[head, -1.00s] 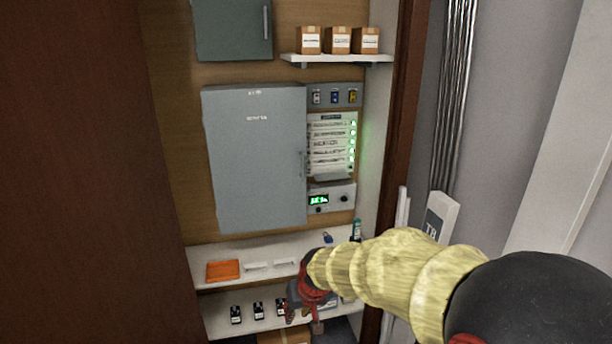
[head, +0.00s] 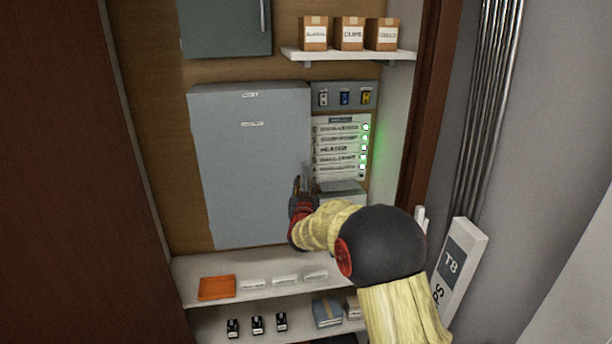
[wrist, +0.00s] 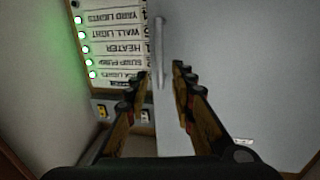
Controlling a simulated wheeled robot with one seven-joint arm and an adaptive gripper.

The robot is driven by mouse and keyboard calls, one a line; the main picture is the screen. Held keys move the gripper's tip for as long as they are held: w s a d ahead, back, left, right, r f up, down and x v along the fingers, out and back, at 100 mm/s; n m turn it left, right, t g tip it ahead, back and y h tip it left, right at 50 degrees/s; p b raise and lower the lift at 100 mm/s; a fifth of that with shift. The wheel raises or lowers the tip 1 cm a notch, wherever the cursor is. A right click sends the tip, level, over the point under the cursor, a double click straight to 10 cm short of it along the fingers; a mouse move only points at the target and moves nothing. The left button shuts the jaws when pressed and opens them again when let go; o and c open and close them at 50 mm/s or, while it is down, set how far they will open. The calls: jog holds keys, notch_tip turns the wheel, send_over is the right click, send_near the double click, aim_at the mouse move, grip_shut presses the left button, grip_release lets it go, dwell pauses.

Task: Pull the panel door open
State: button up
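The panel door (head: 250,165) is a large grey cabinet door in the middle of the head view. It appears shut. In the wrist view its grey face (wrist: 235,70) fills the right side, and its slim vertical bar handle (wrist: 160,55) stands at the door's edge. My gripper (head: 303,185) is at the door's right edge in the head view, at handle height. In the wrist view my gripper (wrist: 161,76) is open, with one finger on each side of the handle's line. The fingers look apart from the bar. In the head view the gripper largely hides the handle.
A labelled strip panel (head: 340,147) with green lights is right of the door, below several switches (head: 345,97). Boxes (head: 348,33) stand on a shelf above. A shelf below holds an orange tray (head: 216,288). A T8 box (head: 458,270) stands at right.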

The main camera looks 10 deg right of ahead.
aim_at(305, 176)
jog(key=shift+w+d, duration=0.2)
jog(key=shift+w, duration=0.95)
jog(key=shift+w+d, duration=0.25)
jog(key=shift+w, duration=0.9)
jog(key=shift+w+d, duration=0.2)
jog(key=shift+w, duration=0.95)
jog(key=c, duration=0.4)
grip_shut()
